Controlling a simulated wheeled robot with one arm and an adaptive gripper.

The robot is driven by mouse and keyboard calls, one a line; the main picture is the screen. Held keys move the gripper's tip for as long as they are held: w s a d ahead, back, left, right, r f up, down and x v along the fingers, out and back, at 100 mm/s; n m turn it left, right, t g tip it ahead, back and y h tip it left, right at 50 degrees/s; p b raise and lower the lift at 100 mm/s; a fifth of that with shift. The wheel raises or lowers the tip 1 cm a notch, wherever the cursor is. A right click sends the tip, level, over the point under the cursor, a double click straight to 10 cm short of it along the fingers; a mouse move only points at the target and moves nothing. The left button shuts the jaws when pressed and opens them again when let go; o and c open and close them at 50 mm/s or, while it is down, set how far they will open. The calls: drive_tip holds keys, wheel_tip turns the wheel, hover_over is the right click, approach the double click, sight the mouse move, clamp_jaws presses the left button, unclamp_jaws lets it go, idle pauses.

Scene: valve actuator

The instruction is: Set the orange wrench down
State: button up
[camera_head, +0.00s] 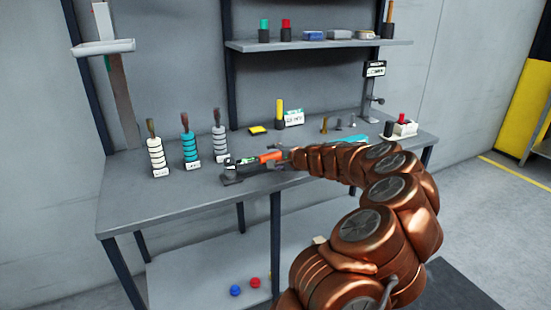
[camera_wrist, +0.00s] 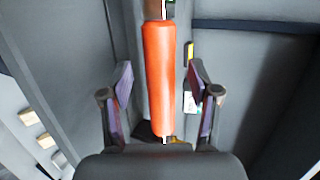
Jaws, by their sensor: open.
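The orange wrench (camera_head: 270,156) is at the middle of the workbench, at the tip of my arm in the head view. Its orange handle (camera_wrist: 159,75) stands out in the wrist view, running up the picture between my fingers. My gripper (camera_wrist: 160,80) is open, with one finger on each side of the handle and a visible gap on both sides. The wrench's left end meets a dark holder (camera_head: 232,176) with a green and white label. I cannot tell how fully the wrench rests on it.
The grey workbench (camera_head: 150,205) carries several ringed posts (camera_head: 190,150) at left and a yellow-topped cylinder (camera_head: 280,112) behind. A white tray (camera_head: 405,129) stands at right. A shelf (camera_head: 320,44) hangs above. The front left of the bench is clear.

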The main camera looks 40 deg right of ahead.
drive_tip(key=v, duration=1.2)
idle(0.3)
drive_tip(key=shift+a, duration=0.1)
idle(0.5)
